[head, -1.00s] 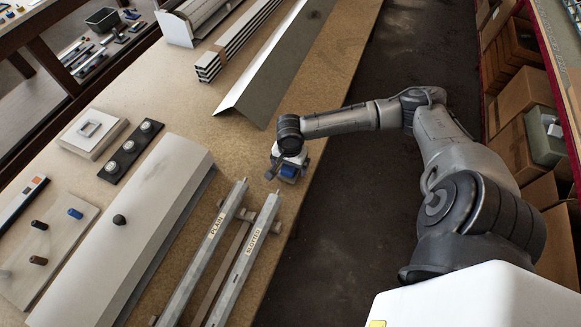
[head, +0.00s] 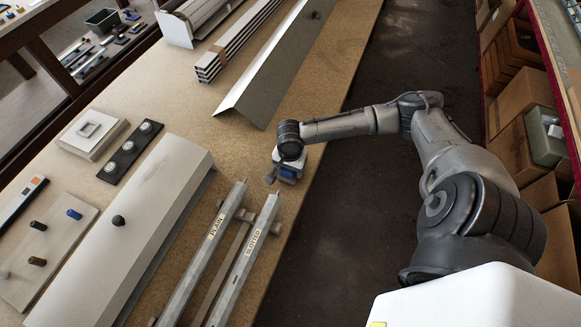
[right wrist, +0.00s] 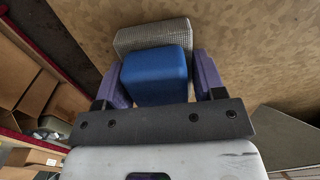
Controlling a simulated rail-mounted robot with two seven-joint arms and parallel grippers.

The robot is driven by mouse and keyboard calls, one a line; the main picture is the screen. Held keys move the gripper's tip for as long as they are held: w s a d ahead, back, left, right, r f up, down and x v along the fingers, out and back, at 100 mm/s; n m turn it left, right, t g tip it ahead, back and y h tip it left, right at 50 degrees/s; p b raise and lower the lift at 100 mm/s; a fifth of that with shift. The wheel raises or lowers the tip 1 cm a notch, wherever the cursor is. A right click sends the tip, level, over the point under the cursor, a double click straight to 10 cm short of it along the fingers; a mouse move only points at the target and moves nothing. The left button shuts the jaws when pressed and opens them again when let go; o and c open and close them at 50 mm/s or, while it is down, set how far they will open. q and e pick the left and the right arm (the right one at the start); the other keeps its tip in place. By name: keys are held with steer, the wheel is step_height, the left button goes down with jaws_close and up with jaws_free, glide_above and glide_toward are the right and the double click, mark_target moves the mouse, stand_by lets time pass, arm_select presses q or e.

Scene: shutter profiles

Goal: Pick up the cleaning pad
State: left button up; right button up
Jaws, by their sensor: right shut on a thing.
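The cleaning pad (right wrist: 158,72) is a blue block with a grey textured pad (right wrist: 150,35) along its far side in the right wrist view. My right gripper (right wrist: 164,78) has its two purple fingers on either side of the blue block and is shut on it. In the head view my right gripper (head: 288,170) points down at the table's right edge, and it hides most of the pad; a bit of blue shows. I cannot tell whether the pad touches the table. My left gripper is not in view.
Two long rails (head: 244,262), labelled PLAIN and SLOTTED, lie just below the gripper on the table (head: 190,110). A long angled profile (head: 272,72) lies above it. A wide pale slat (head: 150,210) is to the left. The dark floor aisle is right of the table.

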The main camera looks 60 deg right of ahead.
steer(key=shift+r, duration=0.1)
steer(key=shift+r, duration=0.55)
steer(key=r, duration=0.1)
steer(key=s+r+p, duration=0.1)
steer(key=r, duration=0.1)
steer(key=shift+d+r, duration=0.1)
steer(key=shift+r, duration=0.1)
steer(key=s+d+r+p, duration=0.1)
steer(key=s+r+p, duration=0.1)
steer(key=s+r, duration=0.4)
steer(key=shift+s+r, duration=0.15)
steer(key=shift+s, duration=2.15)
steer(key=shift+d, duration=0.1)
steer(key=o, duration=0.3)
steer(key=shift+w, duration=0.1)
steer(key=shift+c, duration=1.1)
